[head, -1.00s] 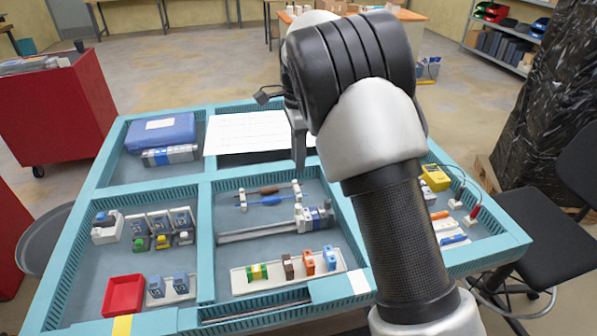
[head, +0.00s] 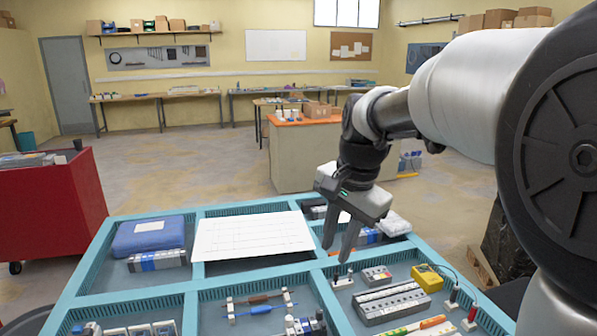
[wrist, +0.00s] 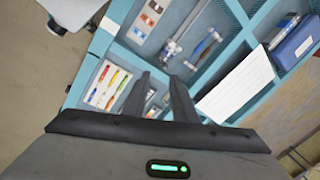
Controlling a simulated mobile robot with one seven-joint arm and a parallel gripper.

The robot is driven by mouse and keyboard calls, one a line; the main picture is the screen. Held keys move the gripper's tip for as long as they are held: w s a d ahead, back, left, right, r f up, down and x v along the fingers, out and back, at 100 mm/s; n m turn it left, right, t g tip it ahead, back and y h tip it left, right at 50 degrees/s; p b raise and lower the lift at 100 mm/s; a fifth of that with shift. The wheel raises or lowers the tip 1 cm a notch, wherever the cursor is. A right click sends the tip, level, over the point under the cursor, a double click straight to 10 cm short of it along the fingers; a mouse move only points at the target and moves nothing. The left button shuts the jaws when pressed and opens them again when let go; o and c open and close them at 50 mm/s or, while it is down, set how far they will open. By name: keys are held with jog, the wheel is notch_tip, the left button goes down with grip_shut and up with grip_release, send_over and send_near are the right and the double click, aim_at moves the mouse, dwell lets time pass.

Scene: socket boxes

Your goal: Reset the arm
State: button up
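My gripper (head: 337,246) hangs above the right part of the teal compartment tray (head: 192,278) in the head view, fingers pointing down. Its two fingers stand apart with nothing between them. In the wrist view my gripper (wrist: 163,82) also shows both fingers apart and empty, over the tray's dividers. My arm reaches in from the right of the head view and is bent at the elbow.
The tray holds a blue case (head: 148,236), a white sheet (head: 252,236), a grey terminal block (head: 391,302) and a yellow meter (head: 427,277). A red cabinet (head: 48,207) stands at left. A workbench (head: 303,152) stands behind the tray. Open floor lies between.

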jog(key=s+d+r+n+t+p, duration=0.1)
jog(key=s+d+n, duration=0.2)
jog(key=s, duration=0.7)
jog(key=s+d+r+n+t+h+p, duration=0.1)
jog(key=s+d+n+t, duration=0.1)
jog(key=s+n, duration=0.4)
jog(key=s+d, duration=0.1)
jog(key=s, duration=0.3)
jog(key=shift+d, duration=0.35)
